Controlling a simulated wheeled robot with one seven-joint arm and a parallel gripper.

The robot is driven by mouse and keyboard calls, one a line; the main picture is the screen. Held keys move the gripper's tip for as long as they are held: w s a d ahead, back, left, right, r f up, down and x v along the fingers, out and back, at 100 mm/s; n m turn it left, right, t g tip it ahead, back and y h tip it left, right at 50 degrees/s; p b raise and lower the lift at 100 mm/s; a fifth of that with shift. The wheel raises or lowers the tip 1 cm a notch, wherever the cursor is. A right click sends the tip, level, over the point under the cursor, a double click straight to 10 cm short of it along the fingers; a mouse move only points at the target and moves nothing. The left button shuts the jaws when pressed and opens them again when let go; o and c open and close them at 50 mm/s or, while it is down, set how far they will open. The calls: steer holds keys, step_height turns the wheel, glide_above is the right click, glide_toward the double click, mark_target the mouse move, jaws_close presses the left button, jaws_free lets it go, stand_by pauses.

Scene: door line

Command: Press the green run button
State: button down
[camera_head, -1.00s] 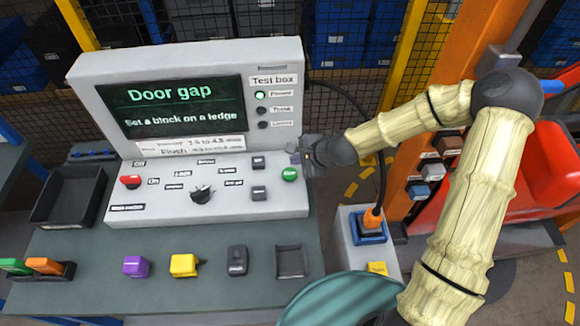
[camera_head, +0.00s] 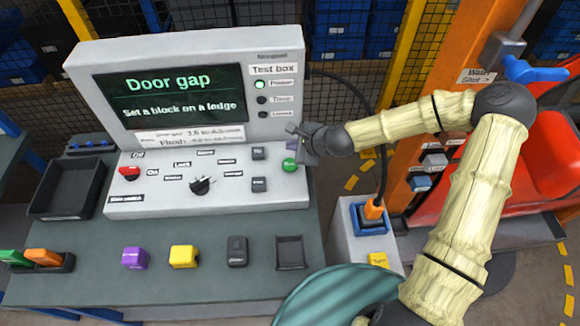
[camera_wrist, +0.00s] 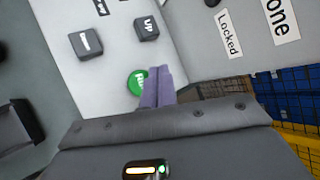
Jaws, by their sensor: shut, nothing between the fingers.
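The green run button (camera_head: 290,164) is on the right end of the grey test box's sloped panel (camera_head: 220,200). In the wrist view the green button (camera_wrist: 135,84) shows partly, its right side covered by my fingers. My gripper (camera_wrist: 158,84) is shut and empty, its purple fingertips together and pointing at the panel near the button. In the head view my gripper (camera_head: 293,142) is just above and right of the button, its fingertips mostly hidden. I cannot tell whether the fingertips touch the button.
Two dark keys, one marked UP (camera_wrist: 146,28), sit near the button. The screen (camera_head: 170,97) reads "Door gap" and "Set a block on a ledge". Purple (camera_head: 135,258) and yellow (camera_head: 184,256) blocks lie on the bench in front. An orange post (camera_head: 440,130) stands right.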

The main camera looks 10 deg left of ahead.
mark_target(293, 166)
steer(key=shift+f+b, duration=1.9)
steer(key=shift+f, duration=0.95)
steer(key=shift+f, duration=0.1)
steer(key=shift+f+b, duration=0.3)
steer(key=shift+f+b, duration=0.4)
steer(key=shift+f, duration=0.1)
stand_by(0.4)
steer(key=shift+r, duration=0.1)
steer(key=shift+r+p, duration=0.8)
steer(key=shift+r, duration=0.05)
steer(key=shift+r+p, duration=2)
steer(key=shift+r, duration=0.5)
